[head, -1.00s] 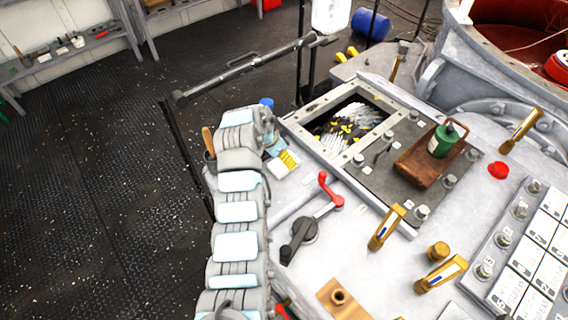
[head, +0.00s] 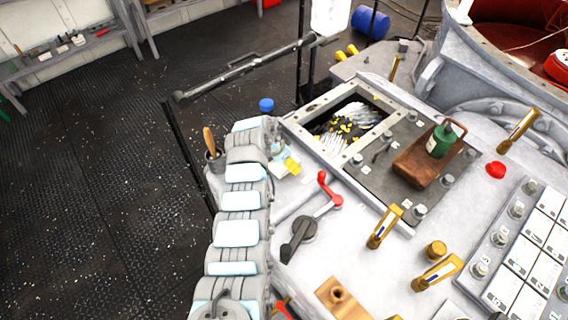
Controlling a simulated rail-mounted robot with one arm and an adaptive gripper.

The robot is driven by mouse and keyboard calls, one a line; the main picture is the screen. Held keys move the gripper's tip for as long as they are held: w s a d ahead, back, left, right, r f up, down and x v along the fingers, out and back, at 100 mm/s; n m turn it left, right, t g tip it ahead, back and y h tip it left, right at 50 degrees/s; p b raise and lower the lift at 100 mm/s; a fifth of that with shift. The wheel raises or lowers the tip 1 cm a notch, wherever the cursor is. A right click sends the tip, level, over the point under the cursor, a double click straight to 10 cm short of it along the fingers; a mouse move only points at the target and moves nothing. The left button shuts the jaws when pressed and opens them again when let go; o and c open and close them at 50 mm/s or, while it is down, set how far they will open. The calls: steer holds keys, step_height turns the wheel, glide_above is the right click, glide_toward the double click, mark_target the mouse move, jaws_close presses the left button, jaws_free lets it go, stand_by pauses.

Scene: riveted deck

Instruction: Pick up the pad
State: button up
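A small pale pad with a yellow part (head: 291,166) lies on the light grey deck top, left of the red-handled lever and just in front of the square opening. I take this to be the pad. My gripper (head: 275,148) is at the far end of my arm, right beside the pad in the picture. My wrist covers most of the gripper and the pad's left side. The fingertips do not show clearly, so I cannot tell whether they are open or touch the pad.
A cup with a wooden-handled tool (head: 213,156) and a blue cap (head: 266,105) are close to my wrist. The red-handled lever (head: 327,190) stands right of my arm. A wooden tray (head: 428,164) holds a green bottle (head: 441,139).

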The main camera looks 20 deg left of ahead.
steer(key=shift+f, duration=0.15)
stand_by(0.4)
steer(key=c, duration=1)
steer(key=shift+o, duration=0.2)
steer(key=shift+r, duration=0.25)
step_height(320, 180, up, 10)
steer(key=shift+f+b, duration=0.1)
steer(key=shift+b, duration=1.05)
